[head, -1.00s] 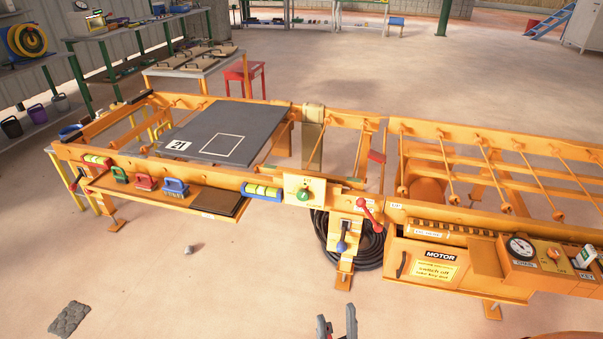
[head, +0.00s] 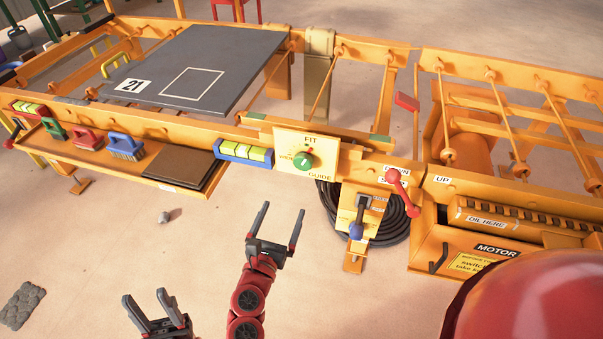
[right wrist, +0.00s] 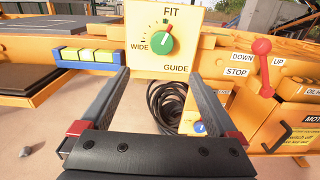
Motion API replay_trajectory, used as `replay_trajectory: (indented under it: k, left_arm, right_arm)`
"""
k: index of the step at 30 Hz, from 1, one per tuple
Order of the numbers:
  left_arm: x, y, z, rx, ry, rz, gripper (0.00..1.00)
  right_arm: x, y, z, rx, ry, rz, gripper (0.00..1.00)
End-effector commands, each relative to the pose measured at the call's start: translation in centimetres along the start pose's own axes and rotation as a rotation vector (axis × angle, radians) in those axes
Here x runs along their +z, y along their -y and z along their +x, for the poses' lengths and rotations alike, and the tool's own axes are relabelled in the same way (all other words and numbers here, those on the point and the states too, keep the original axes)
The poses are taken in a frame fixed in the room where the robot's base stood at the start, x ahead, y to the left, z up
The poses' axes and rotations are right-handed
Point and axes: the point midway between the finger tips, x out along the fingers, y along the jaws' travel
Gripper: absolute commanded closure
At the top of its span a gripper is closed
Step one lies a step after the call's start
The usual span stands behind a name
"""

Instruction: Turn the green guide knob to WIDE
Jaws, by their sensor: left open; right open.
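The green guide knob (head: 303,160) sits on a cream plate (head: 290,145) on the front rail of the orange machine. In the right wrist view the knob (right wrist: 166,39) has FIT above it, WIDE to its left and GUIDE below; a small red mark shows near its top. My right gripper (head: 282,209) is open and empty, in front of and below the plate, apart from the knob. In the right wrist view its fingers (right wrist: 158,74) reach toward the plate's lower edge. My left gripper (head: 145,295) is open and empty, lower left.
A blue-and-yellow level (head: 243,153) is left of the plate. A red-knobbed lever (head: 403,195) and a blue-knobbed lever (head: 356,224) stand to the right, by a black hose coil (head: 392,228). A brush shelf (head: 110,158) lies left.

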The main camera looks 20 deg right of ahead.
Motion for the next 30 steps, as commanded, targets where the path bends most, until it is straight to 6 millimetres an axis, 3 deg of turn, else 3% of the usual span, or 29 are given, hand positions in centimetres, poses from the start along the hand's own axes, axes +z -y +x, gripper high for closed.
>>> replay_trajectory:
  k: [18, 24, 30]
  left_arm:
    - [-0.1, 0.0, 0.6, 0.0, 0.0, 0.0, 0.5]
    - [-0.1, 0.0, 0.6, 0.0, 0.0, 0.0, 0.5]
    - [-0.1, 0.0, 0.6, 0.0, 0.0, 0.0, 0.5]
  right_arm:
    - [0.4, 0.4, 13.5, -0.008, 0.006, -0.008, 0.05]
    - [0.5, 0.3, 15.8, -0.006, 0.008, -0.008, 0.05]
    - [0.4, 0.3, 16.3, -0.006, 0.006, -0.007, 0.05]
